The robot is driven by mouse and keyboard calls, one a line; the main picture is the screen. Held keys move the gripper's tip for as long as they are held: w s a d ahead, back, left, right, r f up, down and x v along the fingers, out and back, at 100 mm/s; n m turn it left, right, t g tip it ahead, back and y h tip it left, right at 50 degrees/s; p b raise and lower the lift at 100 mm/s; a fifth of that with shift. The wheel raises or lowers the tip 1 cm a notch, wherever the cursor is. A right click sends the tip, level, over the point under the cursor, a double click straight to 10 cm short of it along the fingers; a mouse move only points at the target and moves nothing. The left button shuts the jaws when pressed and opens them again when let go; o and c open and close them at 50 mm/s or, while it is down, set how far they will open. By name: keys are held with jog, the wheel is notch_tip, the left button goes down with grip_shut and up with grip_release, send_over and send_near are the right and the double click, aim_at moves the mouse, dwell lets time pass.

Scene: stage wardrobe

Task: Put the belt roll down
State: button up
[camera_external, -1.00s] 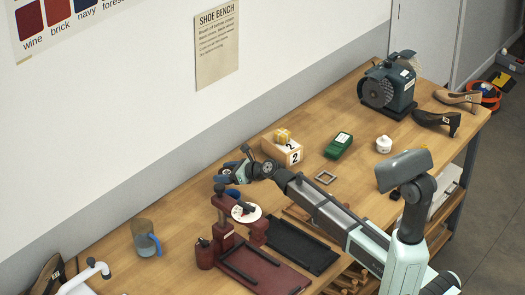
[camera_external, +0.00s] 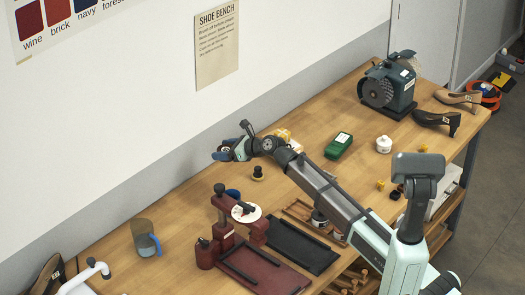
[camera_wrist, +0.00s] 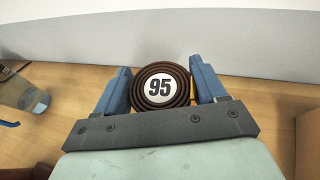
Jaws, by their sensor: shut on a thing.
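The belt roll (camera_wrist: 160,87) is a dark brown coil with a white round label reading 95. In the wrist view it sits between the two blue fingers of my gripper (camera_wrist: 161,90), which touch it on both sides. In the external view my gripper (camera_external: 223,155) is near the wall at the back of the bench, and the roll cannot be made out there. I cannot tell whether the roll touches the bench.
On the wooden bench (camera_external: 190,200), a small black-and-brass piece (camera_external: 258,174) stands below my gripper in the picture. A dark red press (camera_external: 225,215) is nearer. A green device (camera_external: 338,146) is right. Bare bench lies between mug and press.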

jog(key=w+d, duration=0.4)
jog(key=d, duration=0.4)
jog(key=w+d, duration=0.3)
jog(key=d, duration=0.4)
jog(key=m+t, duration=0.1)
send_over(370, 166)
notch_tip(370, 166, down, 4)
jog(key=shift+h, duration=0.3)
jog(key=shift+w+f, duration=0.1)
jog(key=shift+f, duration=5.2)
jog(key=shift+f, duration=0.15)
jog(key=o, duration=1.1)
